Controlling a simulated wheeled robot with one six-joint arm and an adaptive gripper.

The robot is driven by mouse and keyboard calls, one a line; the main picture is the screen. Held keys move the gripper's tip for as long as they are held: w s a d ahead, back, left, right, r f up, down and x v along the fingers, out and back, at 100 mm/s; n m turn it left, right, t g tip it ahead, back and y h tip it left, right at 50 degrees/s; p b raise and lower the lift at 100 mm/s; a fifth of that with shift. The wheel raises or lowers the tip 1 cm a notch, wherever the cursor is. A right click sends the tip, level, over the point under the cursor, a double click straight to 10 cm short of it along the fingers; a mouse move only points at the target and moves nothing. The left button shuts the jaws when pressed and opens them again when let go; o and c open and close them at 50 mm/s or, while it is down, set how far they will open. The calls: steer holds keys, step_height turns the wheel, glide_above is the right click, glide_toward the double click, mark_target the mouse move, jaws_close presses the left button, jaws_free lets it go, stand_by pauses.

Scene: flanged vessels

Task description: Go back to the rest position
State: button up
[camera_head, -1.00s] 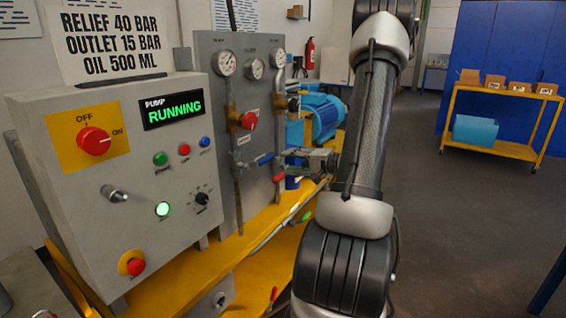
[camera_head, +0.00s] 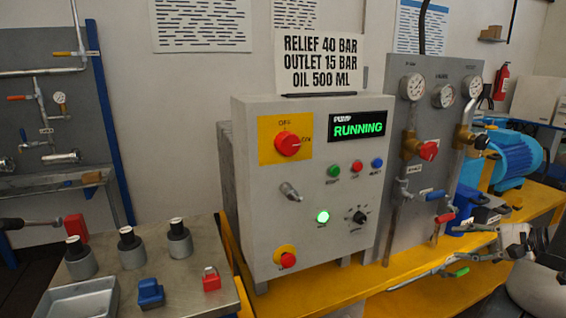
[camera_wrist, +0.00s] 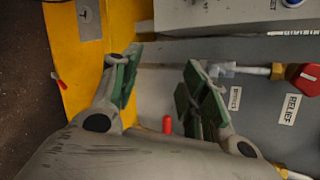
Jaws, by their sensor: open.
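My gripper (camera_head: 492,243) shows at the right edge of the head view, in front of the grey gauge panel (camera_head: 440,140) and above the yellow bench (camera_head: 405,303). Most of my arm is cut off by the frame there. In the wrist view my gripper (camera_wrist: 160,85) has its two green-padded fingers spread apart, with nothing held between them. A red-tipped lever (camera_wrist: 167,125) shows beyond the gap between the fingers. A red relief knob (camera_wrist: 305,77) with its label is to the right of the fingers, apart from them.
The grey control box (camera_head: 310,190) stands left of the gauge panel; its display (camera_head: 357,130) reads RUNNING. A blue motor (camera_head: 510,158) is behind the gripper. A metal table (camera_head: 190,285) at lower left holds several grey cylinders, a tray (camera_head: 80,300) and blue and red padlock-like pieces.

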steer(key=s+a+r+n+g+h, duration=0.2)
steer(key=s+a+r+n+g, duration=0.15)
steer(key=s, duration=0.25)
steer(key=s+a+r+n+g+h, duration=0.1)
steer(key=s+a+r+n+g, duration=0.15)
steer(key=s+g, duration=0.35)
steer(key=s+a+r+n+t+h, duration=0.1)
steer(key=a+r+n+t+h, duration=0.3)
steer(key=r+n, duration=0.5)
step_height(320, 180, up, 3)
steer(key=shift+s+a+f+n+h, duration=0.25)
steer(key=shift+a+h, duration=0.25)
steer(key=shift+a, duration=0.7)
